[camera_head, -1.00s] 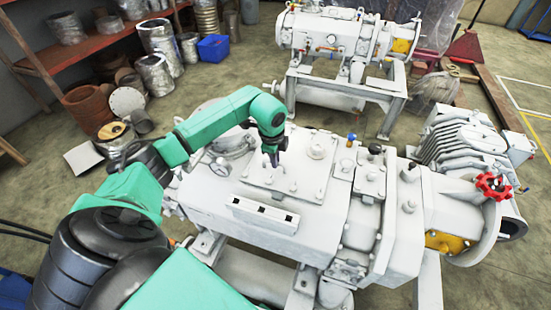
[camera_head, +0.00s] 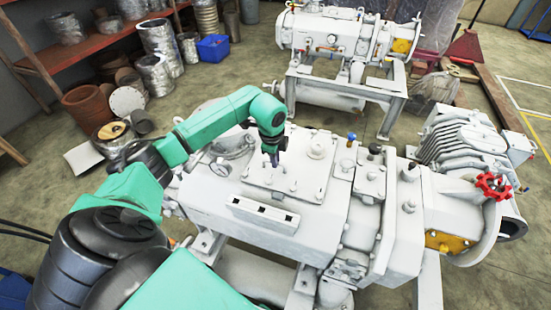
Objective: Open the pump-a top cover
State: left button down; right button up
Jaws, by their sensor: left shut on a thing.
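The white pump (camera_head: 215,205) fills the middle of the head view. Its flat rectangular top cover (camera_head: 310,182) lies on top, with small bolts and fittings along its edges, and it looks seated flat. My left gripper (camera_head: 273,160) points down from the green arm onto the cover's far left part. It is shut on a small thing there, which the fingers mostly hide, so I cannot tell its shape. My right gripper is not in view.
A white block with dark square holes (camera_head: 263,213) sits in front of the cover. A red handwheel (camera_head: 493,186) is at the pump's right end. A second white pump (camera_head: 330,38) stands behind. Shelves (camera_head: 95,40) with metal cans are at the left, and a blue bin (camera_head: 212,47) is on the floor.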

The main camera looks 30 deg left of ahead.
pick_arm(q)
jog(key=shift+w+r, duration=0.1)
jog(key=shift+r, duration=0.15)
jog(key=w+a+r+p, duration=0.2)
jog(key=w+r+p, duration=0.2)
jog(key=r, duration=0.9)
jog(key=w, duration=0.3)
jog(key=shift+w, duration=0.1)
